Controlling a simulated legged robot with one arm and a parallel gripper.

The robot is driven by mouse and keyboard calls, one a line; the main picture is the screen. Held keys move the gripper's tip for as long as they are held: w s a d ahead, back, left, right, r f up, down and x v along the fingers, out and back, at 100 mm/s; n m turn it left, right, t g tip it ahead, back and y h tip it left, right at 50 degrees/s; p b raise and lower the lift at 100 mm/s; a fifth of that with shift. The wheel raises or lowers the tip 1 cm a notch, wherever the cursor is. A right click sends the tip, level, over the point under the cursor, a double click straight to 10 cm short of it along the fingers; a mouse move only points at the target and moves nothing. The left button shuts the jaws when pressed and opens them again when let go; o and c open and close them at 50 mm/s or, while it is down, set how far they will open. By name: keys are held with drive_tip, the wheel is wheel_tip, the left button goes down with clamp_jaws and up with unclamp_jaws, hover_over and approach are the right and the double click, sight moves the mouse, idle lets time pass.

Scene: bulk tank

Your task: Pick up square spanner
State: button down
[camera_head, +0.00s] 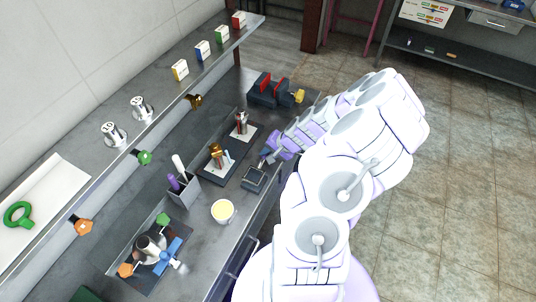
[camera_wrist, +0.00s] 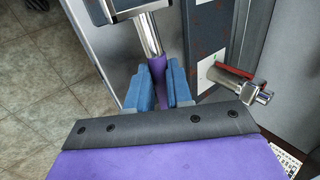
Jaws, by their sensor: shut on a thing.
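In the head view my gripper (camera_head: 267,155) is at the bench's front edge, just behind the square head. Whether the spanner touches the bench is unclear.
A chrome fitting with a red part (camera_wrist: 235,82) stands close right of the fingers. A holder with purple and white handles (camera_head: 184,190), a cup (camera_head: 222,211) and a brass-topped fitting (camera_head: 217,156) stand on the bench. A red and black vise (camera_head: 268,90) is farther back. The floor at right is clear.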

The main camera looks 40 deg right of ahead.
wheel_tip(320, 180, up, 2)
drive_tip(key=shift+r+p, duration=0.1)
drive_tip(key=shift+p, duration=0.3)
drive_tip(key=s+a+b, duration=0.3)
drive_tip(key=s+b, duration=0.9)
drive_tip(key=s, duration=0.3)
drive_tip(key=shift+s+a+r+b, duration=0.25)
drive_tip(key=shift+a+r+b, duration=0.15)
drive_tip(key=shift+r, duration=0.05)
